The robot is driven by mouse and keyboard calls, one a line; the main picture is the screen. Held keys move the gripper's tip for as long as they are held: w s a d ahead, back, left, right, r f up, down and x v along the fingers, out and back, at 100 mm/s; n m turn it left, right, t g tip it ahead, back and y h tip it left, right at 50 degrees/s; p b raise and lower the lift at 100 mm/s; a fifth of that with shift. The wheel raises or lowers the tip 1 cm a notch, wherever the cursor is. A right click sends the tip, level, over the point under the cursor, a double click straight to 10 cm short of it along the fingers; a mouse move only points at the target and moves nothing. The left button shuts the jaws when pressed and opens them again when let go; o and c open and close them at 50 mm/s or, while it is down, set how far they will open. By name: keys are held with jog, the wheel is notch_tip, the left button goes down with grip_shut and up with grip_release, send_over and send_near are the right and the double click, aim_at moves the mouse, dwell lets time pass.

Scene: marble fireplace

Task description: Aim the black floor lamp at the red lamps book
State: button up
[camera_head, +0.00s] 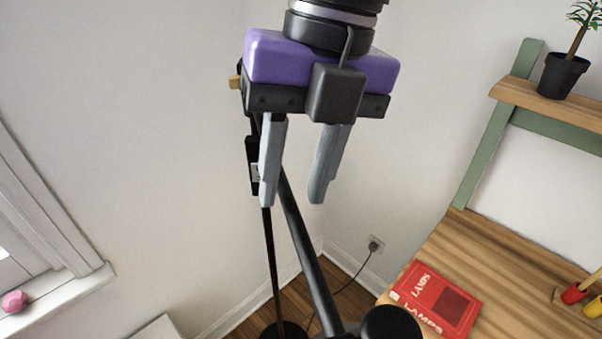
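The black floor lamp shows below and behind my gripper: a thin upright pole (270,250) runs down to a dark round base on the floor. A thicker black bar (308,250) slants down right towards a rounded black part (390,322) at the bottom edge, which looks like the lamp's head, cut off by the frame. My gripper (293,203) points down with its two grey fingers apart. The left finger overlaps the top of the pole and bar; contact cannot be told. The red lamps book (440,298) lies on the wooden desk, right of the rounded black part.
The wooden desk (500,290) has a green frame and a shelf holding a potted plant (563,75). Red and yellow pots (574,293) stand at the desk's right. A window sill with a pink object (14,301) is at left. A cord runs to a wall socket (375,245).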

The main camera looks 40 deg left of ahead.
jog(key=shift+s+f, duration=0.1)
jog(key=shift+f, duration=0.25)
grip_shut()
dwell(1.2)
